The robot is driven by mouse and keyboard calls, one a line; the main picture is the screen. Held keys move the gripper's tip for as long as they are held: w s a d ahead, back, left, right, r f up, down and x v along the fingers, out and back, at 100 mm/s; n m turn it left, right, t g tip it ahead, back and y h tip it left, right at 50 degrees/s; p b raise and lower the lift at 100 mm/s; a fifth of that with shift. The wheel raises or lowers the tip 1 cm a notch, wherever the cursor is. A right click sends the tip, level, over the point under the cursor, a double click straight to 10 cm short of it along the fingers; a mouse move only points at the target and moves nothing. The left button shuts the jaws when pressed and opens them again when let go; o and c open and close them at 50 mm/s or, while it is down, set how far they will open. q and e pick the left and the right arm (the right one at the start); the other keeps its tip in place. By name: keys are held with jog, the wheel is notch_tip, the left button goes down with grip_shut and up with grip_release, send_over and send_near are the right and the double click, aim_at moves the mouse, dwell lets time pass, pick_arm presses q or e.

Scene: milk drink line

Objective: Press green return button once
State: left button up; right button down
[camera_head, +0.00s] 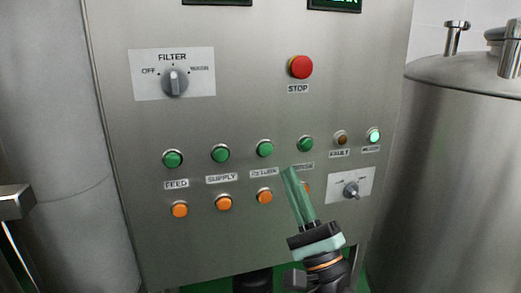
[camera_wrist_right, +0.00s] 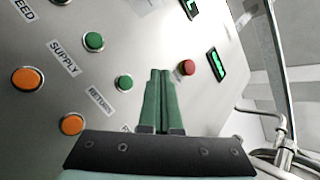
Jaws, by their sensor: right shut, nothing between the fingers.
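The green return button (camera_head: 265,148) is the third in the row of green buttons on the steel panel, above the label "RETURN". In the right wrist view the green return button (camera_wrist_right: 125,82) lies just left of the fingers. My right gripper (camera_head: 289,172) is shut and empty, with its green fingers pointing up at the panel. In the head view its tips show below and right of the return button, and they appear apart from it. The right gripper's fingers (camera_wrist_right: 161,75) also show in the wrist view. My left gripper is not in view.
Other green buttons flank it: supply (camera_head: 220,153), feed (camera_head: 172,159) and one to its right (camera_head: 305,144). Orange buttons (camera_head: 224,203) sit below, one partly hidden by my fingers. A red stop button (camera_head: 300,67) and filter knob (camera_head: 175,82) are above. A steel tank (camera_head: 455,150) stands right.

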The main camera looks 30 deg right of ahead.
aim_at(266, 150)
jog(key=shift+s, duration=0.1)
jog(key=shift+w+d+b, duration=0.2)
jog(key=shift+w+d, duration=0.15)
jog(key=shift+w, duration=1.1)
jog(key=shift+w+d+b, duration=0.25)
jog(key=shift+w+d, duration=0.1)
jog(key=shift+w, duration=1.1)
jog(key=shift+w+d+b, duration=0.2)
jog(key=shift+w+d, duration=0.15)
jog(key=shift+w, duration=1.1)
jog(key=shift+w, duration=0.15)
jog(key=shift+w+d, duration=0.1)
jog(key=shift+w, duration=0.2)
jog(key=shift+w+d, duration=0.1)
jog(key=shift+w, duration=0.25)
jog(key=shift+s, duration=0.1)
jog(key=shift+s+a, duration=0.2)
jog(key=shift+s, duration=0.5)
